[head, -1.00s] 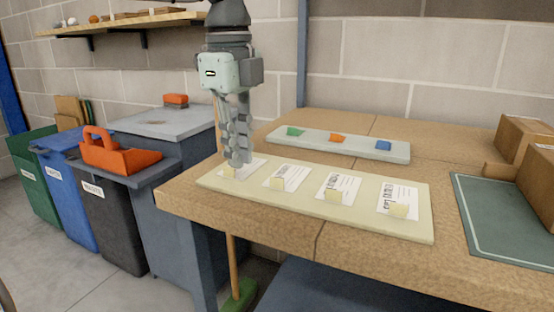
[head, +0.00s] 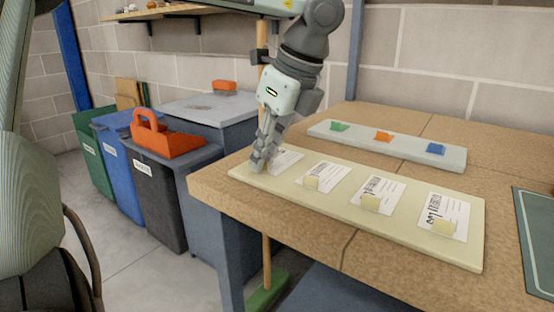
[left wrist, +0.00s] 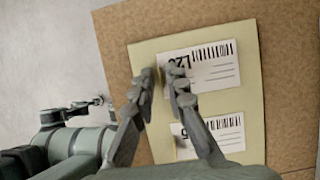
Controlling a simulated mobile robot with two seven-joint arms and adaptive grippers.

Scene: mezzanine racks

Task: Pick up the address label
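The address labels are white cards with black barcodes in a row on a cream board (head: 330,208) on the wooden bench. My left gripper (head: 257,166) points down at the left end of the board, at the leftmost label (head: 287,158). In the left wrist view its fingertips (left wrist: 161,74) are a narrow gap apart at that label's edge (left wrist: 212,66). The other labels (head: 323,173), (head: 380,188), (head: 446,212) each have a small yellowish tab; any tab on the leftmost is hidden by the fingers. I cannot tell whether the fingers hold anything. My right gripper is out of view.
A pale tray (head: 352,143) with green, orange and blue pieces lies behind the board. A dark green mat (head: 538,225) is at the right.

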